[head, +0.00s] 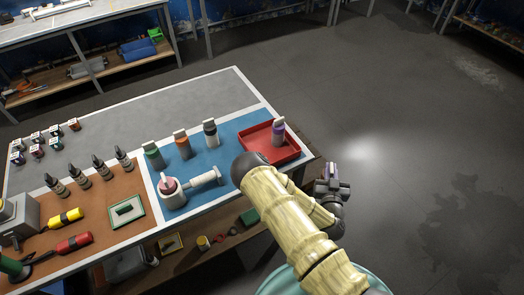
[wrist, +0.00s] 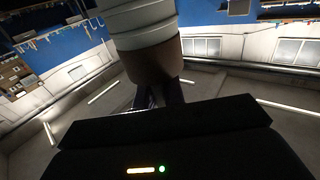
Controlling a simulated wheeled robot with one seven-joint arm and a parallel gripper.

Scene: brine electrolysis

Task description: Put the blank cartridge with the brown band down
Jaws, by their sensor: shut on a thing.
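My gripper (head: 332,172) is off the right end of the bench, over the floor in the head view. In the wrist view my gripper (wrist: 160,95) is shut on the blank cartridge with the brown band (wrist: 148,32). Its white body and brown end fill the top middle of that view.
Cartridges with green (head: 153,155), orange (head: 183,145) and dark (head: 210,133) bands stand on the mat. A white device with a round base (head: 172,193) is in front of them. Dropper bottles (head: 101,168) stand on the brown mat. The grey back bench top (head: 170,110) is mostly clear.

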